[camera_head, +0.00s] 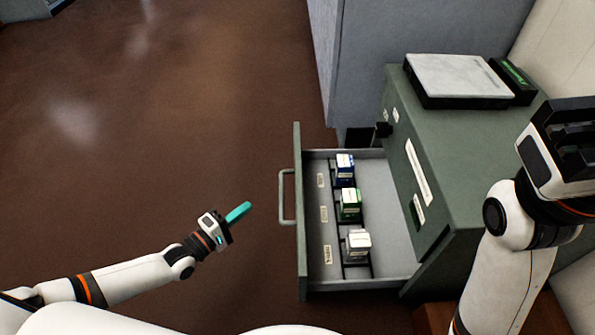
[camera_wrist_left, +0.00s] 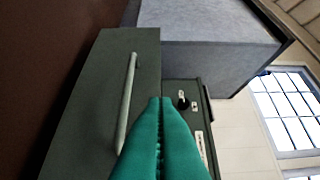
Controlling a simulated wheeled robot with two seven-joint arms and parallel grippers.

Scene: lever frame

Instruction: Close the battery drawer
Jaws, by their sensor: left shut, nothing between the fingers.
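The battery drawer (camera_head: 384,281) stands pulled out to the left from a green cabinet (camera_head: 458,150) in the head view. Its dark green front has a grey bar handle (camera_head: 284,197). Several boxed batteries sit in a row inside, among them a blue one (camera_head: 345,168), a green one (camera_head: 350,204) and a white one (camera_head: 358,241). My left gripper (camera_head: 246,207) has teal fingers, shut and empty, to the left of the handle and apart from it. In the left wrist view, the drawer front (camera_wrist_left: 85,120) and handle (camera_wrist_left: 128,100) lie beyond the fingertips. My right gripper (camera_head: 568,135) is dark, at the right edge; its fingers are unclear.
A flat device with a pale top (camera_head: 455,76) and a small dark box (camera_head: 512,82) lie on the cabinet. A grey block or cabinet (camera_head: 400,60) stands behind the drawer. The brown floor (camera_head: 150,130) left of the drawer is clear.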

